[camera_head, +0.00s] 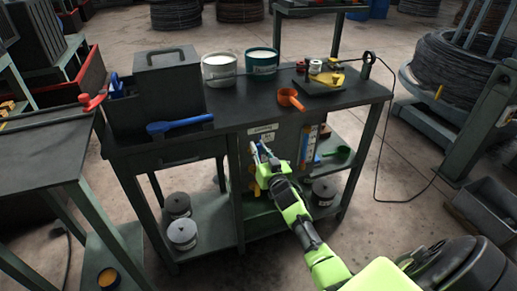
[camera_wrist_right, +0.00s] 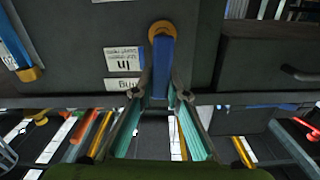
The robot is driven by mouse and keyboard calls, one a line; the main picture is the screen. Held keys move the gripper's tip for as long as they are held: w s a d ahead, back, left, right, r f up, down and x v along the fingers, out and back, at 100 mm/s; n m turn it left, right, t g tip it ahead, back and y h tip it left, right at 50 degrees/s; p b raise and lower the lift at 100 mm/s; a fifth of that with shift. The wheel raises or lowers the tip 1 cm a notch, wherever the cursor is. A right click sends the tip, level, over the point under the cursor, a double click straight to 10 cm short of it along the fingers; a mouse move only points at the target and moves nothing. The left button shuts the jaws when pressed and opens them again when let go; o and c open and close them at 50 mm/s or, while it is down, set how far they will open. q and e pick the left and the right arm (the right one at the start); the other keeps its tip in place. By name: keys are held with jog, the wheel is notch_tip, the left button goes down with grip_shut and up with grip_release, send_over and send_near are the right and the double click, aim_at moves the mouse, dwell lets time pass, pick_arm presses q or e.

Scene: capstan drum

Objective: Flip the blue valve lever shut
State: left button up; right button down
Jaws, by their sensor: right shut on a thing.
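The blue valve lever (camera_wrist_right: 161,68) hangs below a round brass-coloured pivot (camera_wrist_right: 162,30) in the right wrist view, on a dark panel beside white labels. My right gripper (camera_wrist_right: 160,95) has one finger on each side of the lever and is shut on it. In the head view my right gripper (camera_head: 262,158) is at the front of the dark cabinet under the bench, and it mostly hides the lever there. My left gripper is not in view.
The bench top (camera_head: 245,105) carries a white bucket (camera_head: 219,70), a teal bucket (camera_head: 262,65), an orange cup (camera_head: 291,99) and a blue-handled tool (camera_head: 180,124). A blue and yellow gauge strip (camera_head: 306,146) is right of my gripper.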

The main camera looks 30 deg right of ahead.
jog(key=shift+w+a+n, duration=0.1)
jog(key=shift+a+n, duration=0.2)
jog(key=shift+n, duration=0.3)
jog(key=c, duration=2)
grip_release()
jog(key=shift+o, duration=0.2)
jog(key=v, duration=1.2)
